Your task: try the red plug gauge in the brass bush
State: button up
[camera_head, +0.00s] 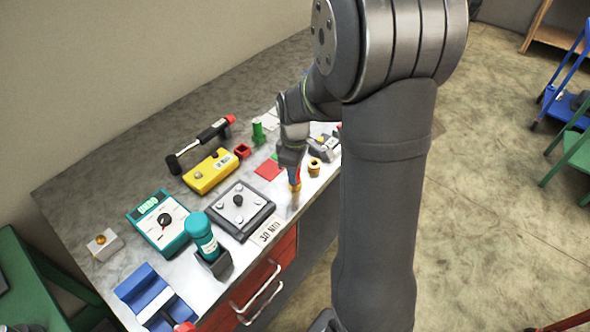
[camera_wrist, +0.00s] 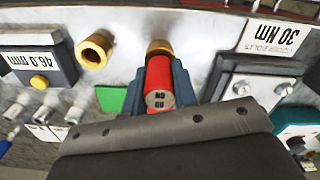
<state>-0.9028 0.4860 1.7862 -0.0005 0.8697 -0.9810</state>
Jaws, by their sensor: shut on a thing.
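The red plug gauge (camera_wrist: 159,84) is held between my gripper's jaws (camera_wrist: 160,82), its marked red end facing the wrist camera. A brass-coloured part (camera_wrist: 158,47) shows at its far end. In the head view my gripper (camera_head: 294,170) points down, with the gauge (camera_head: 296,184) below it near the bench's front edge. The brass bush (camera_head: 314,168) stands on the bench just right of the gauge, apart from it. In the wrist view the bush (camera_wrist: 95,49) is to the left of the gauge, its open bore visible. The gauge's lower tip is hard to make out.
A plate with several bolts (camera_head: 239,209) and a label card (camera_head: 267,231) lie left of my gripper. A red mat (camera_head: 268,170) lies behind. The bench front edge is close.

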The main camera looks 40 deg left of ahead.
jog(key=shift+r, duration=0.15)
jog(key=shift+r, duration=2.9)
